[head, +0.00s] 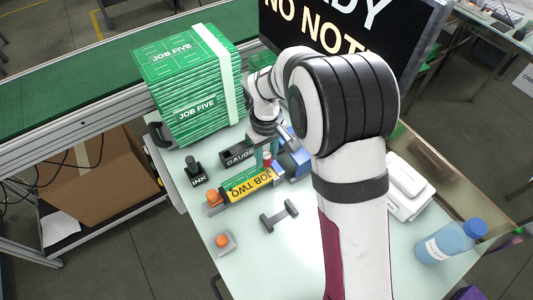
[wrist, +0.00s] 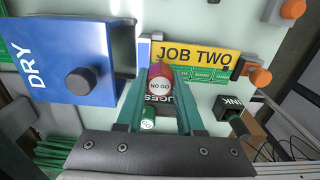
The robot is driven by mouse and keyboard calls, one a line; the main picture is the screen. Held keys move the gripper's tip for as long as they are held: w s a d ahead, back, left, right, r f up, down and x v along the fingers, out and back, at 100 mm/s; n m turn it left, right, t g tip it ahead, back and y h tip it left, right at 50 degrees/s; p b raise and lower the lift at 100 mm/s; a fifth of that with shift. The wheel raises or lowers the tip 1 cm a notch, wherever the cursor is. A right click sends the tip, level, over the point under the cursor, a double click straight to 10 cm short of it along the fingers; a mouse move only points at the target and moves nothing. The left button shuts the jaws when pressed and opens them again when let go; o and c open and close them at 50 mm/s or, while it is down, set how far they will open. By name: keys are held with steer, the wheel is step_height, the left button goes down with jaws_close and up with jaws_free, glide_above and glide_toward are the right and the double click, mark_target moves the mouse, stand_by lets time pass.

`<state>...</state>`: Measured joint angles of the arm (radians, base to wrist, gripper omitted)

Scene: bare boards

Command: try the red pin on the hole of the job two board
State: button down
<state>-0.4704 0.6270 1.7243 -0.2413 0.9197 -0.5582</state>
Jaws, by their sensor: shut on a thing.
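The job two board (head: 237,178) is a green strip beside a yellow JOB TWO label (head: 252,186) on the table. In the wrist view, the board (wrist: 205,74) lies just beyond my fingertips to the right, with the label (wrist: 200,55) behind it. My gripper (wrist: 162,72) is shut on the red pin (wrist: 160,84), whose round face reads NO GO. The pin is near the board's left end in the wrist view; I cannot tell whether they touch. In the head view my gripper (head: 265,151) is partly hidden. The board's hole cannot be made out.
A dark gauge holder (head: 238,156) stands behind the board; a green GO pin (wrist: 148,124) shows beside my finger. A blue DRY box (wrist: 60,62), orange-knobbed clamp (wrist: 260,77) and INK pot (head: 195,173) stand close. The JOB FIVE stack (head: 195,85) is behind.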

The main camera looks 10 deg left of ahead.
stand_by(0.3)
steer(key=shift+r, duration=3.45)
